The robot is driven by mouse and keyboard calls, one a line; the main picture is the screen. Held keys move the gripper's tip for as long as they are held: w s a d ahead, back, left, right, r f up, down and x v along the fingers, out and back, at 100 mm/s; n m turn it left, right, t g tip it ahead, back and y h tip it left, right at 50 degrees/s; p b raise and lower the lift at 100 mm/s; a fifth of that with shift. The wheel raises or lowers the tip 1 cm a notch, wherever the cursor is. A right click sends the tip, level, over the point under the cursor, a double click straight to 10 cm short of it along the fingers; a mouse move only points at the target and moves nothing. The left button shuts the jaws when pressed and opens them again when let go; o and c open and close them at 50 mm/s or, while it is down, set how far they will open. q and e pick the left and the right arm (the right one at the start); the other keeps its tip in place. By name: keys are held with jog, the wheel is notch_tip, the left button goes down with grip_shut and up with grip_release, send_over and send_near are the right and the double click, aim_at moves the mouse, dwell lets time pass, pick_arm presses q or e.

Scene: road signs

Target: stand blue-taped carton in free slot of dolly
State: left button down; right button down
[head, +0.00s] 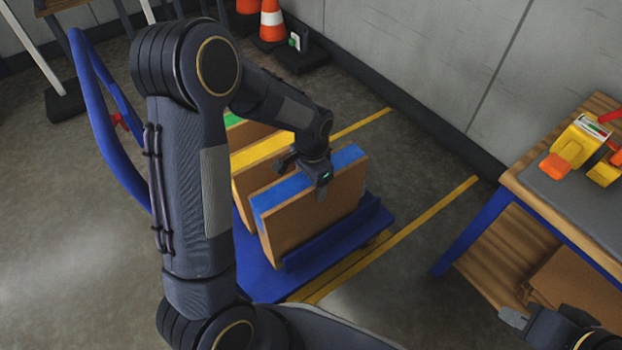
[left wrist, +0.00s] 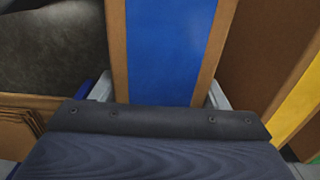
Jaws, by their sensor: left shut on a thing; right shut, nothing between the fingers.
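The blue-taped carton (head: 318,215) is upright at the dolly's near end, between the yellow-taped carton (head: 262,152) and a low blue rail. The blue dolly (head: 262,284) has a tall blue handle at left. My left gripper (head: 320,190) is shut on the carton's top edge. In the left wrist view, the fingers (left wrist: 160,95) sit on either side of the blue-taped carton's top (left wrist: 168,50). I cannot tell whether its bottom edge rests on the deck. My right gripper (head: 522,318) is shut and empty at the lower right, by the workbench.
A green-taped carton (head: 233,119) stands behind the yellow-taped one. A workbench (head: 540,205) with a grey mat and yellow-orange tools is at right, with cardboard on its lower shelf. Traffic cones (head: 271,22) stand by the back wall. Yellow lines (head: 420,232) mark the floor.

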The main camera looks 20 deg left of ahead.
pick_arm(q)
jog(key=shift+f, duration=0.3)
jog(key=shift+f+b, duration=0.55)
jog(key=shift+f, duration=0.15)
dwell(0.7)
jog(key=shift+c, duration=1.3)
grip_release()
jog(key=shift+o, duration=0.5)
notch_tip(320, 180, up, 8)
jog(key=p, duration=0.3)
